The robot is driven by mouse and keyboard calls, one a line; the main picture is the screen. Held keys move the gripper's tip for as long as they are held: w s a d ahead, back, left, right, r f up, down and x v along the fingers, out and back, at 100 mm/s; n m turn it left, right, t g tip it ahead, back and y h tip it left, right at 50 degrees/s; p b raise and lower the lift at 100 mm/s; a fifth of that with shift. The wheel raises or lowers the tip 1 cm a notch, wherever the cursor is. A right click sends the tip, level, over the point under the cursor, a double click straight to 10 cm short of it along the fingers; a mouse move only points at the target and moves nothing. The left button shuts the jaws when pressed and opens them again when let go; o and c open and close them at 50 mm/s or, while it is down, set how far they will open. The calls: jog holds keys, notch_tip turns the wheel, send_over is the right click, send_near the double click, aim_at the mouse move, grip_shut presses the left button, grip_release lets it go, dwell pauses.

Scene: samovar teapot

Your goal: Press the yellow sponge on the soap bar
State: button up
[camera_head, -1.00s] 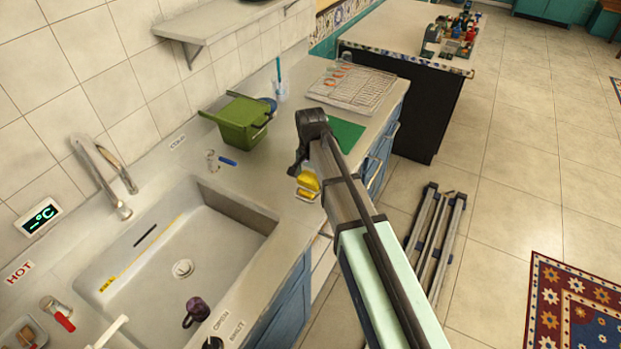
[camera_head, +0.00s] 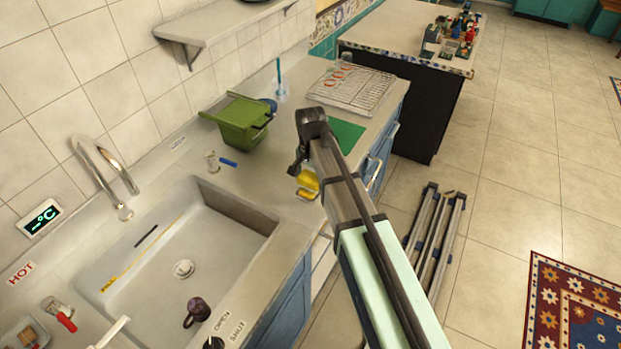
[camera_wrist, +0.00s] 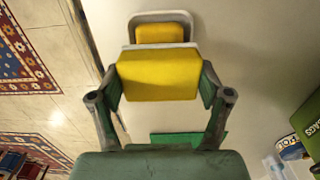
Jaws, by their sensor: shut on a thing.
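My gripper (camera_wrist: 160,88) is shut on a yellow sponge (camera_wrist: 152,72), with one finger on each side of it. In the wrist view a smaller yellow soap bar (camera_wrist: 160,32) lies in a pale dish (camera_wrist: 140,19) just beyond the sponge's far edge. The sponge and the dish overlap in this view, so I cannot tell whether sponge and soap touch. In the head view the yellow sponge (camera_head: 307,181) shows under my gripper (camera_head: 298,166), low over the counter near its front edge. My arm hides part of it there.
The sink (camera_head: 215,246) lies to the left, with a dark mug (camera_head: 197,312) in it. The counter's front edge is close to the sponge.

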aim_at(311, 177)
jog(key=shift+r+p, duration=1.75)
jog(key=shift+r, duration=1.35)
